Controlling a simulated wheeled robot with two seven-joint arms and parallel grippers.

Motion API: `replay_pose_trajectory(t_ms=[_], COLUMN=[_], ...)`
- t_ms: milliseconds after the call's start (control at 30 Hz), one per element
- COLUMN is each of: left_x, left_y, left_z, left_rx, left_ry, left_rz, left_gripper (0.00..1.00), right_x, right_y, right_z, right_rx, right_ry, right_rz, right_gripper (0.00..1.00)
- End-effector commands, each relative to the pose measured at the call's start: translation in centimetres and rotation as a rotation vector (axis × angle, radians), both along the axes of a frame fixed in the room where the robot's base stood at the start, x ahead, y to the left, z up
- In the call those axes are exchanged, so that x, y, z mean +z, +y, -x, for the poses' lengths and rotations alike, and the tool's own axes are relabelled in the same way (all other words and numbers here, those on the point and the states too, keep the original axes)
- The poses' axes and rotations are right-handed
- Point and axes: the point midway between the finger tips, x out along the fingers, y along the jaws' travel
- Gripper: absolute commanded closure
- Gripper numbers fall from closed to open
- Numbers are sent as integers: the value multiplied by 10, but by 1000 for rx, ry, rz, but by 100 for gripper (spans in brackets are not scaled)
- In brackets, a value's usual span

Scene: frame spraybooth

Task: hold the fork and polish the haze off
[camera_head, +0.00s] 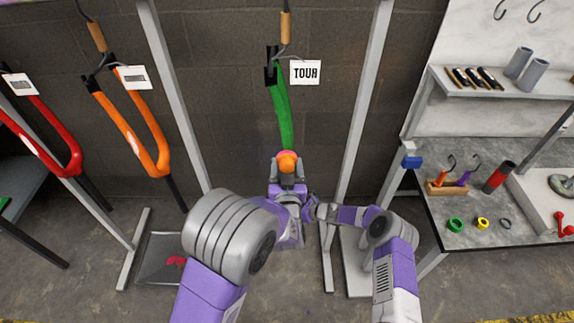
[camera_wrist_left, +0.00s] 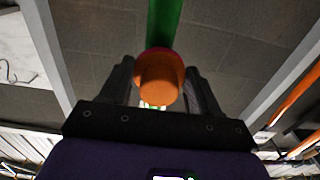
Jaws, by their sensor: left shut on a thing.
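A green fork (camera_head: 282,110) hangs in the middle of the head view, with a white tag (camera_head: 305,72) reading TOUR beside its top. Its lower end is hidden behind my left gripper. My left gripper (camera_head: 288,170) is shut on a round orange pad (camera_head: 287,161) with a pinkish-red edge. The pad (camera_wrist_left: 159,78) sits between both fingers in the left wrist view, in front of the green fork (camera_wrist_left: 165,25). I cannot tell whether it touches the fork. My right gripper (camera_head: 315,209) is small and partly hidden beside the left wrist; its jaws are unclear.
An orange fork (camera_head: 150,140) and a red fork (camera_head: 60,150) hang at left. Grey uprights (camera_head: 175,90) flank the green fork. At right, a workbench (camera_head: 480,245) carries a wooden holder (camera_head: 445,188), a dark cylinder (camera_head: 497,177) and coloured rings, under a shelf (camera_head: 500,93).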

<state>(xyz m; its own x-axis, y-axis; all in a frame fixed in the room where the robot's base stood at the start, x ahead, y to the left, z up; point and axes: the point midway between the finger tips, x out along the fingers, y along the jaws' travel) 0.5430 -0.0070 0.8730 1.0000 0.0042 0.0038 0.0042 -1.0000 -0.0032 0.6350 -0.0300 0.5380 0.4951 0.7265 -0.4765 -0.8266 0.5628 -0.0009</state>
Motion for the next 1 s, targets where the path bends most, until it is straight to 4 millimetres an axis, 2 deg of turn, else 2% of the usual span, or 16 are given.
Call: replay_pose_trajectory(t_ms=[600,1000], left_x=[1,1], left_y=[-1,-1], left_z=[55,60], left_rx=[-2,-1], left_ry=[-3,-5], left_rz=[1,2], left_gripper=[67,67], right_x=[-4,-4], right_y=[-2,-2], right_z=[1,2], right_rx=[-4,-4], right_ry=[7,8], right_rz=[5,7], right_gripper=[87,87])
